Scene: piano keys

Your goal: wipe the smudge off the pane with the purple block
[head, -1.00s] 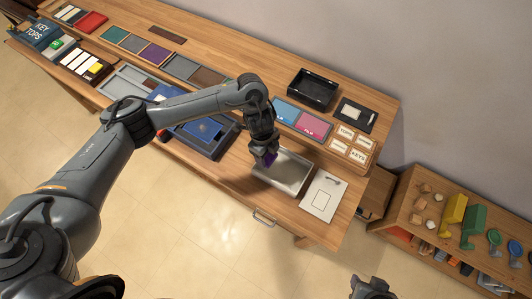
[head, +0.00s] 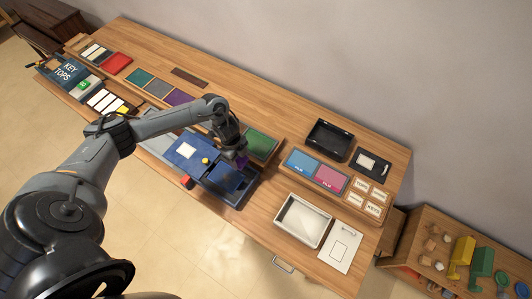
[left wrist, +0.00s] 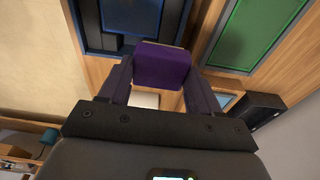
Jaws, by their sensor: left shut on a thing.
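My left gripper (head: 240,157) is shut on the purple block (head: 242,163), above the right part of a blue unit. In the left wrist view the purple block (left wrist: 162,66) sits between the two fingers of the left gripper (left wrist: 160,80). A dark pane (head: 228,181) is set in the right part of the blue unit (head: 207,172), just below the block in the head view. I cannot make out a smudge on it. Whether the block touches the pane I cannot tell. My right gripper is not in view.
A black bin (head: 328,140) and blue and pink panels (head: 302,161) lie behind. A green panel (head: 261,145) is close to the gripper. A red knob (head: 187,182) is at the unit's front.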

